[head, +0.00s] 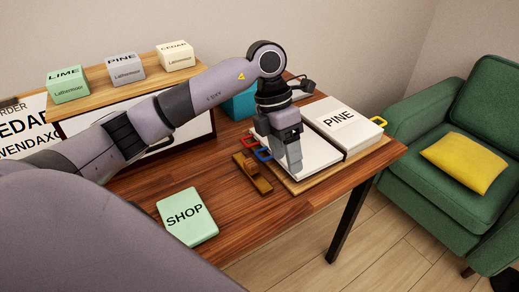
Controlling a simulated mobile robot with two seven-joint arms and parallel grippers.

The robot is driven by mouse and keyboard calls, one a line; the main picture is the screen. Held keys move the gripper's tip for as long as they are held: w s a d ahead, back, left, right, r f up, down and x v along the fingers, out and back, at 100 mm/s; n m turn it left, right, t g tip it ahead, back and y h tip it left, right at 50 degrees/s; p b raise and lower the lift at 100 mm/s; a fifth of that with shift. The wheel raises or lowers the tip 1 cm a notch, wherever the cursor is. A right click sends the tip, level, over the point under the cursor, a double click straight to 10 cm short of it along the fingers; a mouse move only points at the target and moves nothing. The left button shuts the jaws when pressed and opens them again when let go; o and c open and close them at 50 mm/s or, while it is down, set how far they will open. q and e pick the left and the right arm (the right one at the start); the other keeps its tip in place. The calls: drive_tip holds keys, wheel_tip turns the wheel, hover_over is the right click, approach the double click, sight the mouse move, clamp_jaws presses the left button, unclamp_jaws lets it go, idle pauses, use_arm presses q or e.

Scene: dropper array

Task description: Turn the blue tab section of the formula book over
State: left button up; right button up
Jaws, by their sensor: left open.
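The formula book lies open on a wooden board (325,178) at the right end of the table. Its left part has a white page (316,147), and its right part is a thicker block (344,121) marked PINE. A blue tab (263,155) and a red tab (250,141) stick out at the book's left edge. My left gripper (292,165) is open, pointing down over the left part, just right of the blue tab. Whether it touches the page cannot be told. My right gripper is out of view.
A brown wooden piece (252,174) lies left of the board. A green SHOP block (187,216) is at the front. A shelf (130,84) with LIME, PINE and CEDAR blocks, a teal box (240,103) and a dark device (301,84) stand behind. A green armchair (425,190) is at right.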

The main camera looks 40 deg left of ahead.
sight(260, 156)
use_arm(q)
drive_tip(key=a+y, duration=0.1)
drive_tip(key=a, duration=0.1)
drive_tip(key=w+a+r+y, duration=0.1)
drive_tip(key=a, duration=0.2)
drive_tip(key=w+a+r+n+y, duration=0.1)
drive_tip(key=a, duration=0.1)
drive_tip(key=shift+w+a+r+t+b, duration=0.1)
drive_tip(key=shift+a+r+t+b, duration=0.1)
drive_tip(key=shift+a+t+b, duration=0.15)
drive_tip(key=shift+a+f+y, duration=0.1)
drive_tip(key=shift+a+y, duration=0.1)
drive_tip(key=shift+y, duration=0.1)
wheel_tip(260, 156, down, 7)
drive_tip(key=shift+d+r, duration=0.1)
drive_tip(key=shift+r, duration=0.05)
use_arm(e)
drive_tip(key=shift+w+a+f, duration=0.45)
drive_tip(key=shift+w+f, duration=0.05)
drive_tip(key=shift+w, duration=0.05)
use_arm(q)
drive_tip(key=shift+c, duration=0.3)
clamp_jaws()
drive_tip(key=shift+r, duration=0.1)
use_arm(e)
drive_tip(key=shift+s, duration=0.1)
